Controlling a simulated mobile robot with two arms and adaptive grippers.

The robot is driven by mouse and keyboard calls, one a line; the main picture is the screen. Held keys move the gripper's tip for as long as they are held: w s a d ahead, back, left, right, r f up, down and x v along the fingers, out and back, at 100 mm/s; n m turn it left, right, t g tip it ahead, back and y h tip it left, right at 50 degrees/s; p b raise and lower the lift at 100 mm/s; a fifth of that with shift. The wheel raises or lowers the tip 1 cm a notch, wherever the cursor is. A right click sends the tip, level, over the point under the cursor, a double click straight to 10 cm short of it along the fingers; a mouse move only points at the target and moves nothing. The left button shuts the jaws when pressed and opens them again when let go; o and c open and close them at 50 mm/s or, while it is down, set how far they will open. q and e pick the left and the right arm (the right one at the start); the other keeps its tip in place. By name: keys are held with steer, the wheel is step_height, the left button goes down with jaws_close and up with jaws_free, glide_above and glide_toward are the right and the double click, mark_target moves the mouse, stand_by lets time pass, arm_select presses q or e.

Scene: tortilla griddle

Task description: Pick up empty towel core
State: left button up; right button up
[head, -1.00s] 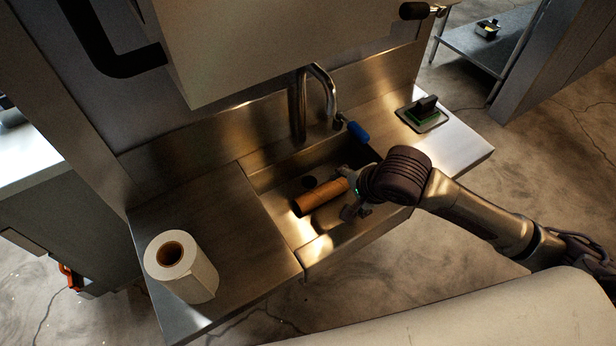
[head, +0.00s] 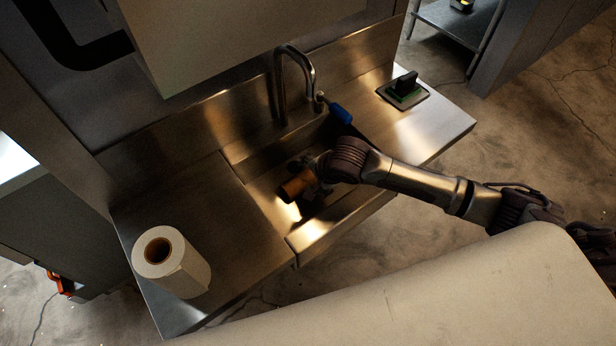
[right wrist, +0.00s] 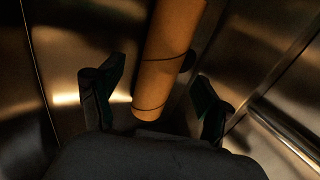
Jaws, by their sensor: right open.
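The empty towel core (head: 297,187) is a brown cardboard tube lying in the sink basin. In the right wrist view the core (right wrist: 168,55) runs from the top edge down to between the fingers. My right gripper (head: 316,182) is over the basin at the core, hiding part of it. In the right wrist view the right gripper (right wrist: 153,103) is open, with one dark finger on each side of the core and gaps between. My left gripper is not in view.
The steel sink (head: 296,238) has walls around the core. A faucet (head: 281,90) with a blue handle stands behind it. A full white roll (head: 186,278) stands on the left counter (head: 185,202). A green-and-black scrubber (head: 403,88) lies on the right counter.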

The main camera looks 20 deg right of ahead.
steer(key=shift+x, duration=1)
steer(key=c, duration=1)
steer(key=shift+c, duration=0.2)
steer(key=shift+r, duration=0.15)
